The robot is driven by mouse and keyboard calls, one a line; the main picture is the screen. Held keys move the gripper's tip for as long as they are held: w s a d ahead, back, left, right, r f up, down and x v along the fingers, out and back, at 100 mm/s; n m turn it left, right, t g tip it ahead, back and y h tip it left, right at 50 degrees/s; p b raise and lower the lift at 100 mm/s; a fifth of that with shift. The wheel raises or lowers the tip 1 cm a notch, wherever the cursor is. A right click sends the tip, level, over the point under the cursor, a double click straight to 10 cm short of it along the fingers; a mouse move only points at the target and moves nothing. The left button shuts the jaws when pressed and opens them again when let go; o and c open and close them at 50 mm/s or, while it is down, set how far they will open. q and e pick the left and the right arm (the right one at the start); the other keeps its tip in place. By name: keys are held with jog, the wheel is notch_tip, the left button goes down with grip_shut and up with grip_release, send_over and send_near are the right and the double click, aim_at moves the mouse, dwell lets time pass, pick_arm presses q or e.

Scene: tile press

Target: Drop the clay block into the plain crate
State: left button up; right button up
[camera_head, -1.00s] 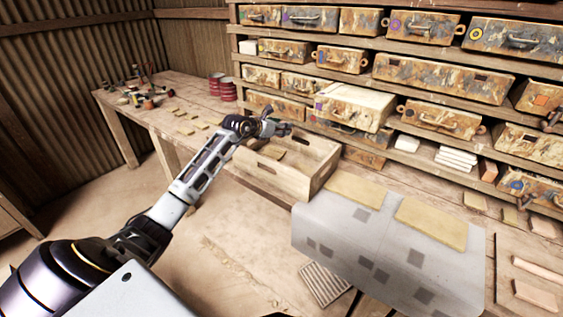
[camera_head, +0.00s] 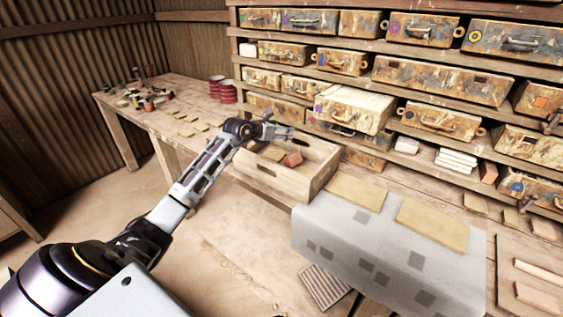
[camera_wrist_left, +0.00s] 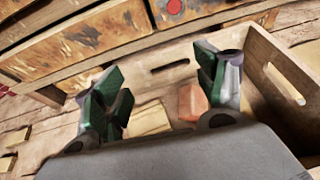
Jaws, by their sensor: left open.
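The plain wooden crate (camera_head: 292,185) stands on the bench, left of the grey cloth; its wall also shows in the left wrist view (camera_wrist_left: 262,80). The reddish clay block (camera_head: 292,159) is inside the crate; in the left wrist view the block (camera_wrist_left: 192,101) shows between and beyond the fingers, close to the right finger. My left gripper (camera_head: 283,133) is over the crate, with its fingers apart. In the left wrist view the open gripper (camera_wrist_left: 155,88) holds nothing. A flat tan piece (camera_wrist_left: 148,119) also lies in the crate. My right gripper is not in view.
Shelves of mottled drawers (camera_head: 440,80) stand behind the bench. A grey cloth (camera_head: 340,225) with tan slabs (camera_head: 432,224) lies right of the crate. Red tins (camera_head: 222,91) and small tools stand at the back left. A ridged plate (camera_head: 326,286) lies in front.

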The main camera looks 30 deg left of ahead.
pick_arm(q)
jog(key=v, duration=1.2)
dwell(0.7)
dwell(0.8)
jog(key=shift+d, duration=0.1)
